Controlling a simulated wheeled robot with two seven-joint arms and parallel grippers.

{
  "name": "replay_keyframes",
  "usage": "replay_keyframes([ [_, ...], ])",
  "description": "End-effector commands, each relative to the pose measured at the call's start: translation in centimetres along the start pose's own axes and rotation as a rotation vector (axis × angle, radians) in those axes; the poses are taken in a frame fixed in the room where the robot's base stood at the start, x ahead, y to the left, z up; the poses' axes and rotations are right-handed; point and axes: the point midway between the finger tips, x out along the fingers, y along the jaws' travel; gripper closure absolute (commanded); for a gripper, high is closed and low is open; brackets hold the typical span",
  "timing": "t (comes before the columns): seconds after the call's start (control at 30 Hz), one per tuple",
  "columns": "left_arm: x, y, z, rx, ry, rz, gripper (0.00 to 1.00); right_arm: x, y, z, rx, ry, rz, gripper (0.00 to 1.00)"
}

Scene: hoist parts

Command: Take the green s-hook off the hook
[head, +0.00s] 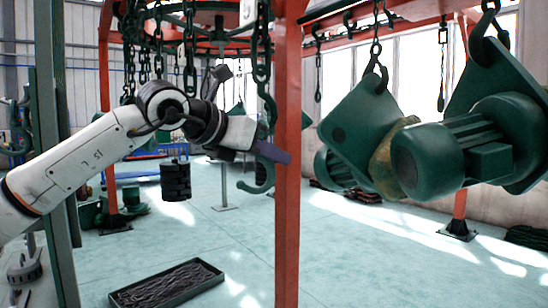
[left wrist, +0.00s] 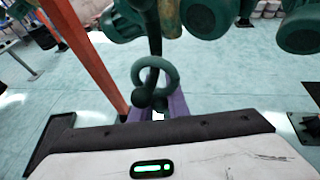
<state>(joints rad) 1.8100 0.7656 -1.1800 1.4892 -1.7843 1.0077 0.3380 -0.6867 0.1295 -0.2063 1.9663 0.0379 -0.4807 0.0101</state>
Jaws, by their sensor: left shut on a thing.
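The green s-hook (head: 269,176) hangs upright under a dark chain (head: 262,45) left of the red post, its lower curve showing below my gripper. My left gripper (head: 272,152) has purple fingers and is shut on the s-hook's middle. In the left wrist view the s-hook (left wrist: 155,69) shows as a round curl close in front of the fingers (left wrist: 158,108). The fingers cover part of the s-hook, and I cannot tell exactly where its upper end meets the hook above. My right gripper is not in view.
A red post (head: 287,220) stands just right of my left gripper. Big green hoist blocks (head: 360,125) and a green motor (head: 430,160) hang at the right. A black weight (head: 176,181) hangs behind. A dark tray of chain (head: 168,285) lies on the open floor.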

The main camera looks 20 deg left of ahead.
Motion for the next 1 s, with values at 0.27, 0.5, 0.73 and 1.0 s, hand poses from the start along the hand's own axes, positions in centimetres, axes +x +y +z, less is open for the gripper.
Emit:
replay_keyframes([
  [0.27, -0.3, 0.1, 0.4, 0.000, -0.001, -0.001, 1.00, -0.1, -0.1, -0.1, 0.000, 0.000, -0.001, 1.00],
  [0.5, -0.5, 0.1, 0.5, 0.002, 0.012, 0.000, 1.00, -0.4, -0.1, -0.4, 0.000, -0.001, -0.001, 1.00],
  [0.73, -1.1, 0.2, 0.3, 0.010, 0.057, 0.003, 1.00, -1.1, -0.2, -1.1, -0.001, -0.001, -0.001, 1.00],
  [1.0, -1.7, 0.3, -0.1, 0.020, 0.105, 0.008, 1.00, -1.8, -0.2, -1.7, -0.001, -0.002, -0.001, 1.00],
])
